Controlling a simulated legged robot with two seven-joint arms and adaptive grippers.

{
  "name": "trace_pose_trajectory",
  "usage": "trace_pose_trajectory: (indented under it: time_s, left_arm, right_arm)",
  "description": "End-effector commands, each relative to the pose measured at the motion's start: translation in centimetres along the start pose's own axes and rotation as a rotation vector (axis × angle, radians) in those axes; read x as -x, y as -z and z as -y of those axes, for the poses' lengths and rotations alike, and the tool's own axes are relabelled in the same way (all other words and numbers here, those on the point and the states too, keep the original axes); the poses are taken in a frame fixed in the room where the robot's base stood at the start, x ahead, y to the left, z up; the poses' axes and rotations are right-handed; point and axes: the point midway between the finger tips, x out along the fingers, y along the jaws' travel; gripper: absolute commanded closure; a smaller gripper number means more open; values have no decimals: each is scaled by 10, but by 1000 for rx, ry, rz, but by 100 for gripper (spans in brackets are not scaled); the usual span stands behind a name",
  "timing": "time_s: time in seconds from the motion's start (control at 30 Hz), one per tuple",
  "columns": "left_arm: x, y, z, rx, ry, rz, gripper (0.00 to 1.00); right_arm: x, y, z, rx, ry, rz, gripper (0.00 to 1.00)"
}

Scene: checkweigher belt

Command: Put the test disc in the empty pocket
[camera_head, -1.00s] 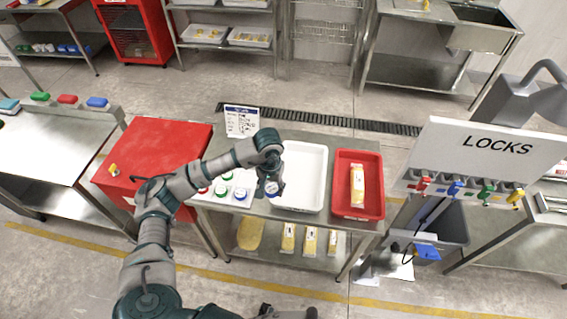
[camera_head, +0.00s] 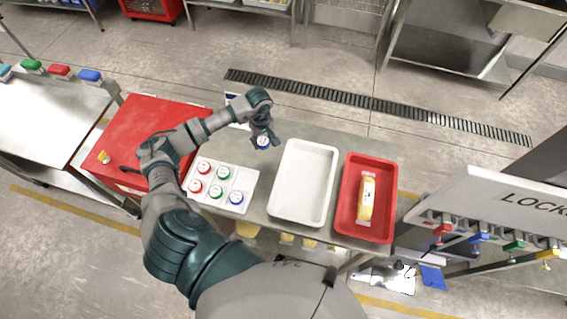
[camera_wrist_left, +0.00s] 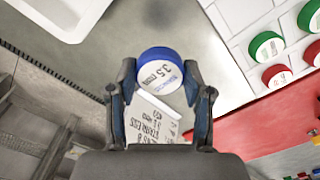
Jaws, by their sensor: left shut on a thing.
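My left gripper (camera_head: 263,135) is shut on the test disc (camera_head: 263,142), a round piece with a white face and blue rim. In the left wrist view the disc (camera_wrist_left: 160,70) reads "3.5 mm" and sits between the fingertips (camera_wrist_left: 160,90). It appears held above the steel table, behind and right of the white pocket tray (camera_head: 222,184). That tray holds two red discs, two green discs and a blue disc (camera_head: 236,197). Its back right pocket (camera_head: 244,178) is empty. My right gripper is not in view.
A white bin (camera_head: 303,182) stands right of the pocket tray, and a red bin (camera_head: 348,215) with a yellow pack (camera_head: 366,198) is beyond it. A red cabinet (camera_head: 145,140) is on the left. A printed card (camera_wrist_left: 165,128) stands near the gripper.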

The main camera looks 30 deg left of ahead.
Motion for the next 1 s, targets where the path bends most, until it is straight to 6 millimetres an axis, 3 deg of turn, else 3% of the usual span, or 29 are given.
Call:
trace_pose_trajectory:
  time_s: [0.2,0.4,0.6,0.8,0.83,0.9,1.0]
  left_arm:
    - [-42,1,0,3,3,4,84]
    - [-61,4,2,2,-1,7,84]
    - [-89,4,2,1,0,8,84]
    - [-91,3,1,-1,0,5,84]
    - [-91,2,1,-1,1,5,42]
    - [-91,1,0,-1,1,4,25]
    - [-90,1,0,-1,1,3,24]
  right_arm:
    - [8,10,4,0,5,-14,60]
    - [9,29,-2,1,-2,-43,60]
    - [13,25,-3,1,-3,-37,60]
    - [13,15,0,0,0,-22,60]
    - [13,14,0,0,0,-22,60]
    - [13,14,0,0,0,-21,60]
    - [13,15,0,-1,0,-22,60]
